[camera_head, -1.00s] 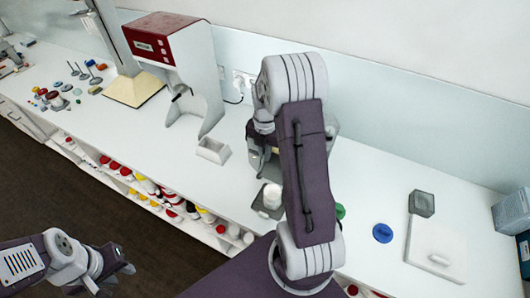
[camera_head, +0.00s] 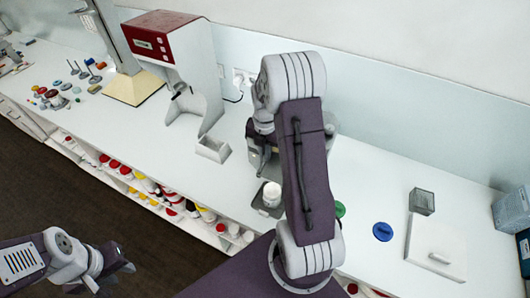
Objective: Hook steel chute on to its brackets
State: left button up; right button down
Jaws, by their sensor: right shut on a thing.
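My right arm rises through the middle of the head view and bends down over the counter. Its gripper (camera_head: 261,160) points down beside a grey machine (camera_head: 331,126), which is mostly hidden behind the arm. The right gripper is shut on a small grey piece that appears to be the steel chute; its outline is unclear. The brackets cannot be made out. My left gripper (camera_head: 112,277) is open and empty at the bottom left, over the dark floor and apart from the counter.
A white pot (camera_head: 271,194) stands on a dark base near the counter's front edge. A small open white box (camera_head: 212,150) sits by the red-topped dispenser (camera_head: 172,50). A blue disc (camera_head: 382,232) and white board (camera_head: 435,252) lie right. Shelves of jars run below the counter.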

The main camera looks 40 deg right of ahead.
jog(key=shift+f, duration=0.25)
dwell(0.6)
jog(key=c, duration=1.5)
grip_release()
jog(key=shift+o, duration=0.2)
jog(key=shift+w+r, duration=0.1)
jog(key=shift+r, duration=0.25)
notch_tip(320, 180, up, 8)
jog(key=shift+r+b, duration=0.25)
jog(key=shift+b, duration=0.8)
jog(key=shift+f, duration=0.1)
